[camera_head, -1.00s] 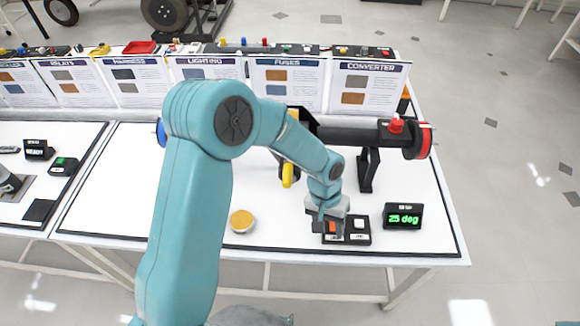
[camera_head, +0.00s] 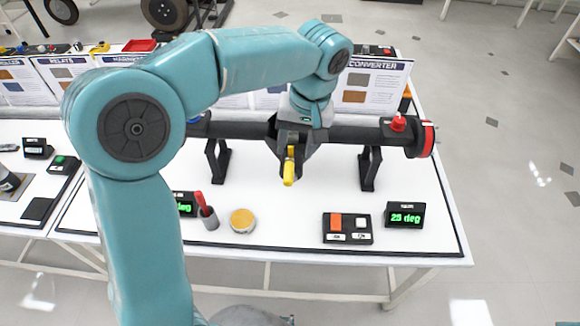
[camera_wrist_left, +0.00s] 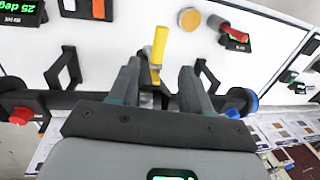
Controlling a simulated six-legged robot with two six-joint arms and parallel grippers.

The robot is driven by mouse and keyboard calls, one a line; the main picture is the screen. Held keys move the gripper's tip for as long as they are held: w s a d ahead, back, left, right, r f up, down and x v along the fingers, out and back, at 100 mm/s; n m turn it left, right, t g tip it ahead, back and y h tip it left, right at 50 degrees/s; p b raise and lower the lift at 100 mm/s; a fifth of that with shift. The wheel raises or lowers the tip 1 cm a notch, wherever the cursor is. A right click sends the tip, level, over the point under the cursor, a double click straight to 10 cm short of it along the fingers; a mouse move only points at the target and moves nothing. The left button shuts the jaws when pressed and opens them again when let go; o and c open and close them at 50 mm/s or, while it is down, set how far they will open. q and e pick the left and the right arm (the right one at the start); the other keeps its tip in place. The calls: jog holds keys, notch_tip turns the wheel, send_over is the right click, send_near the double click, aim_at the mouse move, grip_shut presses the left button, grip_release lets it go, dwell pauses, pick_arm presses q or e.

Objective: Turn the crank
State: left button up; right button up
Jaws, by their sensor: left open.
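The crank has a yellow handle (camera_head: 289,172) pointing down and toward me at the middle of a long dark horizontal shaft (camera_head: 348,135). My left gripper (camera_head: 293,152) is at the crank, in front of the shaft. In the left wrist view the fingers (camera_wrist_left: 160,75) are apart, one on each side of the crank, and the yellow handle (camera_wrist_left: 159,42) shows between and beyond their tips. I cannot tell if a finger touches it. A display (camera_head: 405,215) reads 25 deg. My right gripper is not in view.
Black stands (camera_head: 369,168) hold the shaft. A red knob (camera_head: 397,123) sits near its right end. Panels line the back.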

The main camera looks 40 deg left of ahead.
aim_at(290, 171)
pick_arm(q)
jog(key=f, duration=0.5)
jog(key=a+f, duration=0.1)
jog(key=f, duration=0.1)
jog(key=shift+s+f, duration=0.25)
jog(key=shift+f, duration=0.15)
grip_shut()
